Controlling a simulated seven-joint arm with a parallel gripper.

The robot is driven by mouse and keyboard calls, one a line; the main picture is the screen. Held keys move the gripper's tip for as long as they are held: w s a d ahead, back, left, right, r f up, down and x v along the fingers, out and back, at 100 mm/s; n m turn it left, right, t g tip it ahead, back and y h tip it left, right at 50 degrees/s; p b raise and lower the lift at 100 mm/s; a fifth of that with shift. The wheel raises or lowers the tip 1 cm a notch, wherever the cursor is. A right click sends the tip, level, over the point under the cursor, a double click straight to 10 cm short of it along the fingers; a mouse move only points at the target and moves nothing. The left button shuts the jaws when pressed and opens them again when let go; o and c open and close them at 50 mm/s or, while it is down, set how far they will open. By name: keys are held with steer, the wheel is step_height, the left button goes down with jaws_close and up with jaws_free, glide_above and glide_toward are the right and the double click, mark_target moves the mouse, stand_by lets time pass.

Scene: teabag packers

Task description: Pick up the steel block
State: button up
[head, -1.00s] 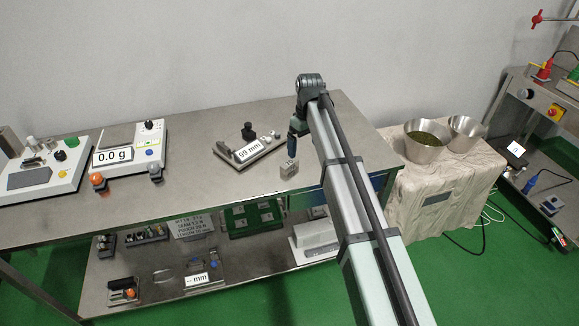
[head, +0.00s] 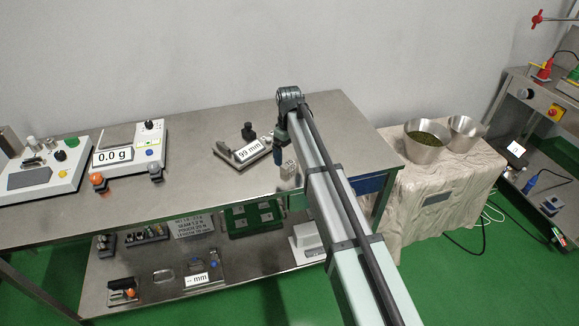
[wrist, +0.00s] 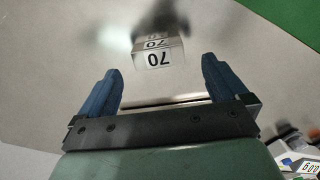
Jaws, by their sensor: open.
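The steel block (wrist: 158,55) is a small grey block marked "70". In the wrist view it sits on the steel tabletop, ahead of and between the fingertips, apart from both. In the head view the block (head: 288,169) stands near the front of the bench, partly covered by my arm. My gripper (wrist: 161,80) is open and empty, with two blue fingers spread to either side. In the head view my gripper (head: 279,155) hangs just left of the block, and its fingertips are too small to make out.
A gauge with a "99 mm" display (head: 247,150) stands close behind and left of the block. A scale reading "0.0 g" (head: 112,156) is farther left. The bench's front edge (head: 232,196) is near the block. Metal bowls (head: 425,153) stand on a covered table at right.

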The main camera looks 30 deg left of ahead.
mark_target(289, 163)
steer(key=shift+w+f, duration=0.15)
steer(key=shift+f, duration=2.5)
steer(key=c, duration=1.5)
